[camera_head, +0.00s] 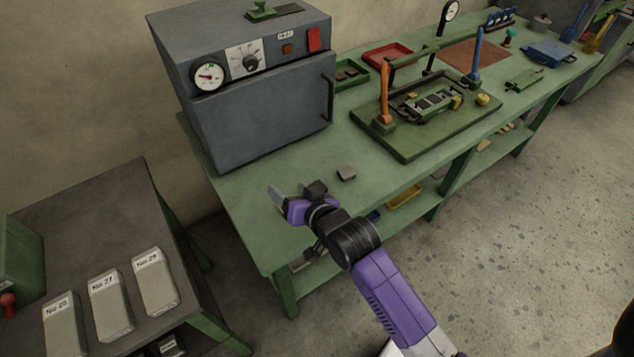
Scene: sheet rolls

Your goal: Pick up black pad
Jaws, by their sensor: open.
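A small dark grey, squarish pad (346,174) lies flat on the green workbench (240,205), near its front edge; it is the likeliest black pad, though it looks more grey than black. My gripper (289,192) is over the left end of the bench, left of the pad and apart from it. Its jaws are open and hold nothing that I can see. The purple arm reaches in from the lower right.
A grey oven (262,115) with a gauge stands behind my gripper. A green fixture board (412,148) with orange and blue posts lies to the right. A dark side table (75,230) at left bears labelled blocks. Bench space around the pad is clear.

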